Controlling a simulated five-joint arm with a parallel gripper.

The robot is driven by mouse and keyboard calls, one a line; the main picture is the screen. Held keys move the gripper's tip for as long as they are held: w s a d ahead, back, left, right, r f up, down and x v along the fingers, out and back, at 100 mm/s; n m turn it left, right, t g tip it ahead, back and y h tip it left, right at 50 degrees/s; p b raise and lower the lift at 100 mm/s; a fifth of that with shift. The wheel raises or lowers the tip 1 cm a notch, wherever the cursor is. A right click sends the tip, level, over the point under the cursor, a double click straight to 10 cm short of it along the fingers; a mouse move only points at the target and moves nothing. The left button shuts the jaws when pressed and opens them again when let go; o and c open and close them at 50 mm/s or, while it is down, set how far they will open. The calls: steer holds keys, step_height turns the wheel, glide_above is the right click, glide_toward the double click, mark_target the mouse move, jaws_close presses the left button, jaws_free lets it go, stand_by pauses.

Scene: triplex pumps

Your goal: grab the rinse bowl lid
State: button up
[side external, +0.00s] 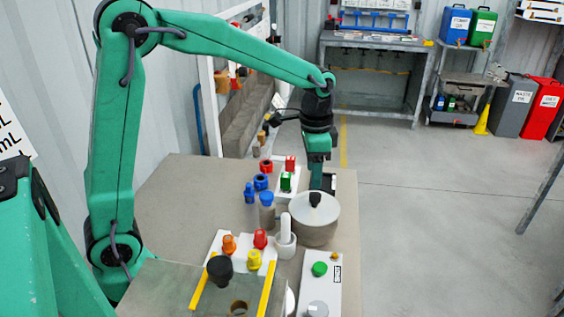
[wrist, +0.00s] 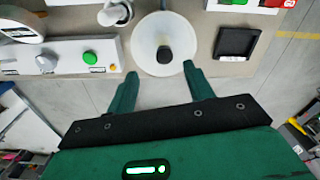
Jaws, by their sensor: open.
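The rinse bowl lid (side external: 327,207) is a pale round disc with a black knob (side external: 315,199) in its middle. It sits on a grey-beige round bowl (side external: 316,236) on the table. In the wrist view the lid (wrist: 181,29) is at the top centre, with its dark knob (wrist: 163,54) in line with the gap between my fingers. My gripper (wrist: 160,72) is open and empty, its fingertips just short of the knob in that view. In the side view my gripper (side external: 316,178) points down behind the lid, close to the knob; whether it touches cannot be told.
A white panel with a green knob (side external: 320,269) lies in front of the bowl. A white holder with an upright rod (side external: 286,238) stands close to its left. Blue and red fittings (side external: 261,182) stand at the back left. A dark square tray (wrist: 238,43) lies right of the lid.

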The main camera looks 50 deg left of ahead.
mark_target(315, 194)
steer(key=shift+w+d+f, duration=0.1)
steer(key=shift+w+f, duration=0.45)
steer(key=shift+f, duration=0.05)
steer(key=shift+f, duration=1.3)
steer(key=shift+f, duration=0.1)
steer(key=shift+f, duration=2.5)
jaws_close()
